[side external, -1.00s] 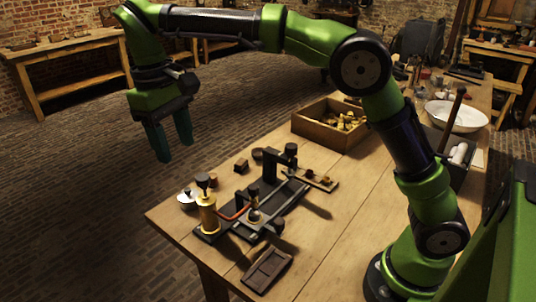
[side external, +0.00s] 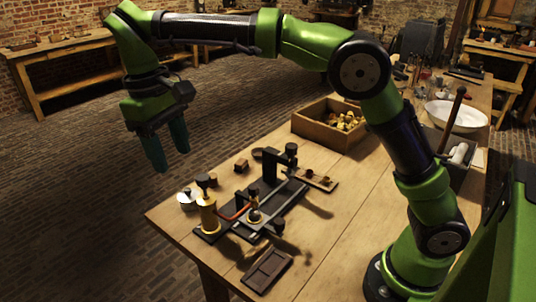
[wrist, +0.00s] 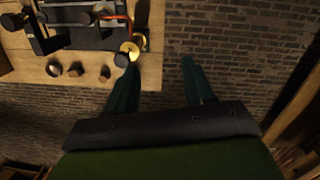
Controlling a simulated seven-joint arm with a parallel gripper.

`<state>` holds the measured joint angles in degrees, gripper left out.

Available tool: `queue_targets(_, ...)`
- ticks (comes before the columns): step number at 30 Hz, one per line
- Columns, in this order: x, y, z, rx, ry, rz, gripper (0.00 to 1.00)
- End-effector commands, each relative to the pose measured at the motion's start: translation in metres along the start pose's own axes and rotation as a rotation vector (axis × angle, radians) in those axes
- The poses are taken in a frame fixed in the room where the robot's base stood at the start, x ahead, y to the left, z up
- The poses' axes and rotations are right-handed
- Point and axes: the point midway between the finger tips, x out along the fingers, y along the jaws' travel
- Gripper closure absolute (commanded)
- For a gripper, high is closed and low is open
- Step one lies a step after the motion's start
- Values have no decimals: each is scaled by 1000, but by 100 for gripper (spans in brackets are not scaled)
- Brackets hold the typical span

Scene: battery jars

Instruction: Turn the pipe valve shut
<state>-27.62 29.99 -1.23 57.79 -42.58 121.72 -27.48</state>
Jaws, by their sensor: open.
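A thin orange-red pipe (side external: 236,213) runs from an upright brass cylinder (side external: 208,214) with a dark knob on top to a small brass fitting (side external: 254,216) on a black base. I cannot tell for sure which dark knob is the pipe valve. The pipe (wrist: 116,18) and the brass cylinder (wrist: 131,47) also show in the wrist view. My gripper (side external: 172,160) is open and empty, in the air beyond the table edge, above and left of the cylinder. In the wrist view, its left fingertip overlaps the cylinder's outline; my gripper (wrist: 160,63) appears apart from it.
A dark upright stand (side external: 269,170) with a knobbed arm rises behind the pipe. A wooden box (side external: 328,125) with brass pieces stands behind.

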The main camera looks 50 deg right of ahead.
Motion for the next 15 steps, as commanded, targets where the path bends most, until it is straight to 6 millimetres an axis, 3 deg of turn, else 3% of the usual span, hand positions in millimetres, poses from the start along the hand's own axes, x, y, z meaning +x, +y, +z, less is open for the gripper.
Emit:
queue_targets(1,33,-24,15,-80,-82,78,47)
queue_targets(3,74,-39,38,-188,-177,214,47)
queue_targets(6,126,-47,74,-373,-302,448,47)
queue_targets(10,175,-36,120,-664,-445,796,47)
queue_targets(15,205,-9,156,-1084,-591,1253,47)
